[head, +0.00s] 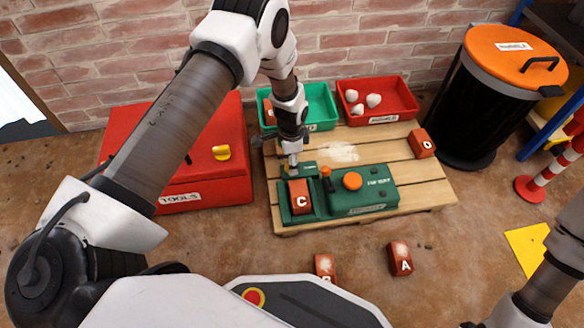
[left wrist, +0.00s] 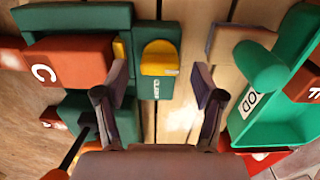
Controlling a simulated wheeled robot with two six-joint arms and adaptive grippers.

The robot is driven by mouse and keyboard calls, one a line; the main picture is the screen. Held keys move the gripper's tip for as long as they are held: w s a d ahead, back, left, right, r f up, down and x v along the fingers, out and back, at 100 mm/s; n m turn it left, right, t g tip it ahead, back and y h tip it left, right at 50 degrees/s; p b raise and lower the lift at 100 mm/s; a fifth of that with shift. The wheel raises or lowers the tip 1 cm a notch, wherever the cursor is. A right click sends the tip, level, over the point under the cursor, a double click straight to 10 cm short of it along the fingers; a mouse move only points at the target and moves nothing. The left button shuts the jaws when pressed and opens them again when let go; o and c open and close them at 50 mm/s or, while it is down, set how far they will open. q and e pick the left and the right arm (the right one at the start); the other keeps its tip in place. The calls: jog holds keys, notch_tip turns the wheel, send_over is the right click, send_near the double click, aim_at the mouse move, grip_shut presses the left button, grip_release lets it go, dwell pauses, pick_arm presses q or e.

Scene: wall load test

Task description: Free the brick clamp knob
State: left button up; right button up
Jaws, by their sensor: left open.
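The yellow clamp knob (left wrist: 160,58) sits on a small green plate with a label, beside the red brick marked C (left wrist: 68,62). The brick C (head: 301,197) also shows in the head view, seated in the green test machine (head: 375,187). My left gripper (left wrist: 163,85) is open and points down over the machine's back left. Its two fingers are on either side of the knob in the wrist view, apart from it. In the head view the left gripper (head: 292,165) mostly covers the knob. My right arm enters at lower right; its gripper is out of frame.
The machine has an orange-tipped lever (head: 327,178) and an orange button (head: 352,181). A green bin (head: 322,104) and red bin (head: 405,107) stand behind. Brick D (head: 422,143) lies on the pallet (head: 425,181); brick A (head: 400,258) is on the floor. A red toolbox (head: 225,178) stands left.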

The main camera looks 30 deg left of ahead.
pick_arm(q)
jog(key=shift+f, duration=0.85)
jog(key=shift+r, duration=0.1)
pick_arm(e)
jog(key=shift+f, duration=0.4)
pick_arm(q)
jog(key=c, duration=1.1)
jog(key=shift+c, duration=0.2)
pick_arm(e)
jog(key=shift+r, duration=0.1)
